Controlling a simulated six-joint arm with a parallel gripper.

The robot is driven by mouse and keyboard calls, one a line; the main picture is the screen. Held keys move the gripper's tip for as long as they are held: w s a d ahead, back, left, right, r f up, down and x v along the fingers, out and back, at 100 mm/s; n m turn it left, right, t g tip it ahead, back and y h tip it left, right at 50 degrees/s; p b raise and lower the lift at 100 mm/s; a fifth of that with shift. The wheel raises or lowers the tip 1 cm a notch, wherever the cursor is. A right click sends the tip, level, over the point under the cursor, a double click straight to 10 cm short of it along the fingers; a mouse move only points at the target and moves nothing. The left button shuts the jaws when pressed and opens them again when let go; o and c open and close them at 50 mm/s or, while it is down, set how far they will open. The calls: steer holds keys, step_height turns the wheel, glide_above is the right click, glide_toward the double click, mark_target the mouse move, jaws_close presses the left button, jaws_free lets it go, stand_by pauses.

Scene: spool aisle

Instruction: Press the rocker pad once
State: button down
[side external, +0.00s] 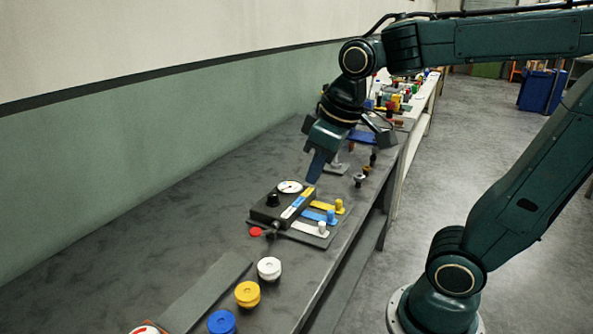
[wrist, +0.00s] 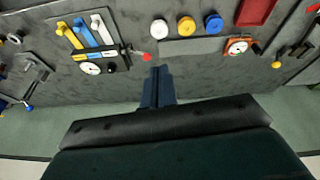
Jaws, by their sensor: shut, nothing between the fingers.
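A black box (side external: 271,210) with a white dial (side external: 289,187) and a black knob (side external: 272,199) sits on the dark bench. A white, blue and yellow strip (side external: 297,203) runs along its edge. Beside it are yellow, blue and white bars with upright pegs. I cannot tell which part is the rocker pad. My gripper (side external: 313,181) is shut and empty, pointing down over the bench near the box's far end. Its fingers (wrist: 157,70) also show in the wrist view.
White (side external: 269,267), yellow (side external: 247,293) and blue (side external: 222,321) round knobs stand in a row along the bench, beside a flat grey plate (side external: 208,288). Several small parts clutter the bench's far end. The bench is bare toward the green wall.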

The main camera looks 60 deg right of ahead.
steer(key=w+d+f+n+g, duration=0.1)
steer(key=w+f, duration=0.1)
steer(key=w, duration=0.4)
steer(key=w+d+f+n+g, duration=0.1)
steer(key=w+d+f+g, duration=0.15)
steer(key=w, duration=0.35)
steer(key=n+g, duration=0.2)
glide_toward(253, 230)
steer(key=shift+s+a+r+t, duration=0.1)
steer(key=shift+s+r+t, duration=0.1)
steer(key=shift+r+t, duration=0.1)
steer(key=shift+f, duration=0.15)
steer(key=shift+s+f, duration=0.2)
steer(key=shift+f, duration=1.45)
steer(key=shift+s+f, duration=0.15)
steer(key=shift+f, duration=1.5)
steer(key=shift+f, duration=0.1)
